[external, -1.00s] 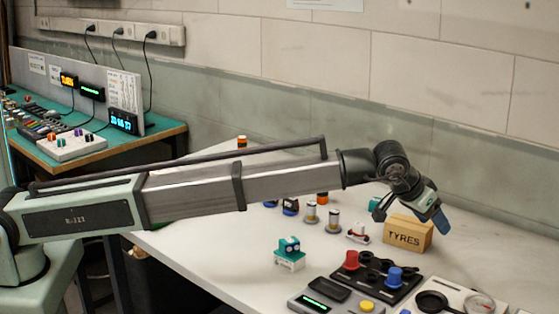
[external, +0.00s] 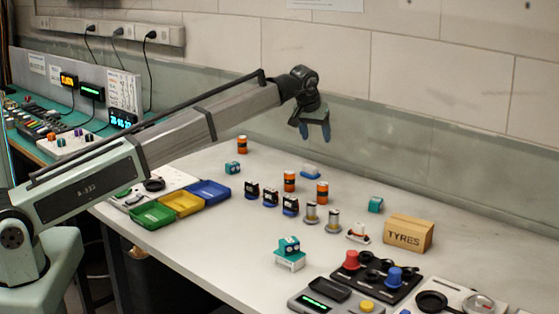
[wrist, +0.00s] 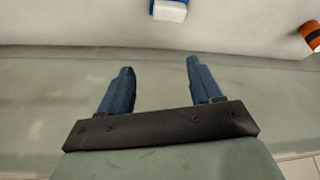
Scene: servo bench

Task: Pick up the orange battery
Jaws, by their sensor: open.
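Three orange batteries with dark bands stand upright on the white bench: one at the back left (external: 242,144), one near the middle (external: 289,181) and one just right of it (external: 322,191). I cannot tell which of them the task means. My gripper (external: 316,134) is open and empty, pointing down, well above the back of the bench. In the wrist view both blue fingers stand apart with nothing between them (wrist: 159,66). One orange battery (wrist: 312,36) is partly cut off at the right edge there.
A blue and white block (external: 310,171) lies near the middle batteries. Dark servos (external: 270,198) and metal cylinders (external: 333,221) stand in front. A TYRES box (external: 408,234) is at right, coloured trays (external: 153,216) at left. The wall runs close behind the bench.

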